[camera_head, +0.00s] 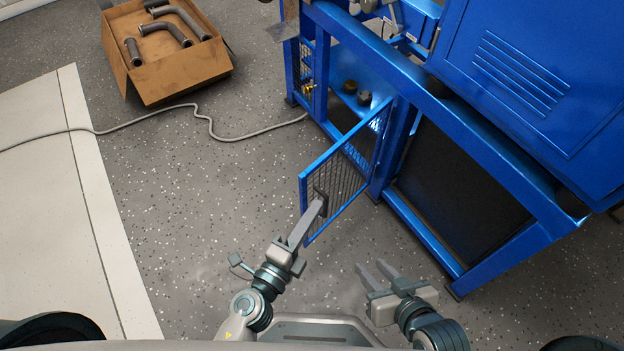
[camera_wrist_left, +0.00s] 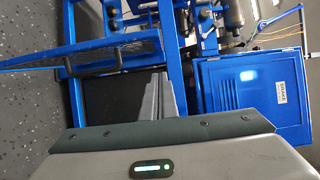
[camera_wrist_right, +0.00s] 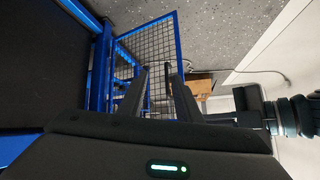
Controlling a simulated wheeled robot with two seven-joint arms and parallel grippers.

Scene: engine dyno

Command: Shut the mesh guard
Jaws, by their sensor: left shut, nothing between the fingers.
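The mesh guard (camera_head: 347,182) is a blue-framed door with dark wire mesh, standing swung open from the blue dyno frame. It also shows in the left wrist view (camera_wrist_left: 90,52) and the right wrist view (camera_wrist_right: 148,48). Its dark handle (camera_wrist_left: 118,58) is on the face near my left gripper. My left gripper (camera_head: 320,203) is shut and empty, its tips close to the handle and guard; I cannot tell if they touch. My right gripper (camera_head: 371,266) is open and empty, lower and to the right of the guard, above the floor.
The blue dyno frame (camera_head: 455,118) fills the upper right, with a dark panel (camera_head: 455,195) beside the guard's opening. A cardboard box (camera_head: 180,74) of pipes stands upper left. A grey cable (camera_head: 200,112) crosses the floor.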

